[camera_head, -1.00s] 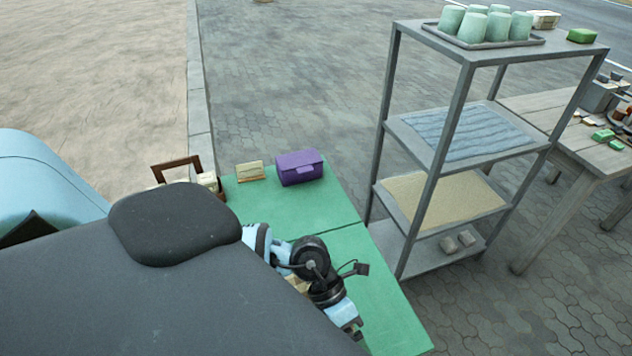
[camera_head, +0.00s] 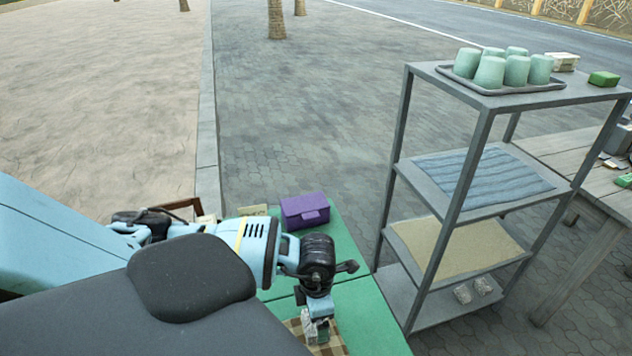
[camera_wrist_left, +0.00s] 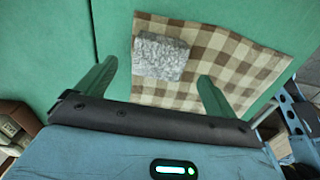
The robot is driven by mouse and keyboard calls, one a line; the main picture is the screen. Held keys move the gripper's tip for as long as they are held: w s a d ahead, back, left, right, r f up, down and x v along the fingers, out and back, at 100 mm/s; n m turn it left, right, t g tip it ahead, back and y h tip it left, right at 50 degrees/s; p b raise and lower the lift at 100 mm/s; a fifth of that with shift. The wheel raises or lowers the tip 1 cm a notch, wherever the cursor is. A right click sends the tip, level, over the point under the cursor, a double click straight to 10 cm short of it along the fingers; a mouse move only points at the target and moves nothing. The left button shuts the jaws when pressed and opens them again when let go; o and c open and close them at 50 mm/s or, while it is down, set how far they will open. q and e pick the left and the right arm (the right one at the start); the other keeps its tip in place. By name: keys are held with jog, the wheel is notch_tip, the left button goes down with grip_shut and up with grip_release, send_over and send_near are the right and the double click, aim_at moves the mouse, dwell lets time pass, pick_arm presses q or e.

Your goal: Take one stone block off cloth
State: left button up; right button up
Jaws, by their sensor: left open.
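A speckled grey stone block (camera_wrist_left: 160,57) lies on a brown and cream checked cloth (camera_wrist_left: 222,62) in the left wrist view. The cloth (camera_head: 335,348) also shows in the head view, partly covered by my arm. My left gripper (camera_wrist_left: 158,72) is open and empty, with one finger to the left of the block and the other to its right. The block lies a little beyond the fingertips in the picture; I cannot tell the height gap. In the head view my left gripper (camera_head: 318,328) points down over the cloth. My right gripper is not in view.
The green table (camera_head: 372,318) carries a purple box (camera_head: 304,211) at its far end, with a cream block (camera_head: 253,210) beside it. A grey shelf rack (camera_head: 470,105) stands close to the right. It holds a tray of pale green cups (camera_head: 490,72) on top.

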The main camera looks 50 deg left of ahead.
aim_at(316, 325)
pick_arm(q)
jog(key=shift+a+f, duration=0.1)
jog(key=shift+f, duration=2.45)
jog(key=c, duration=1.4)
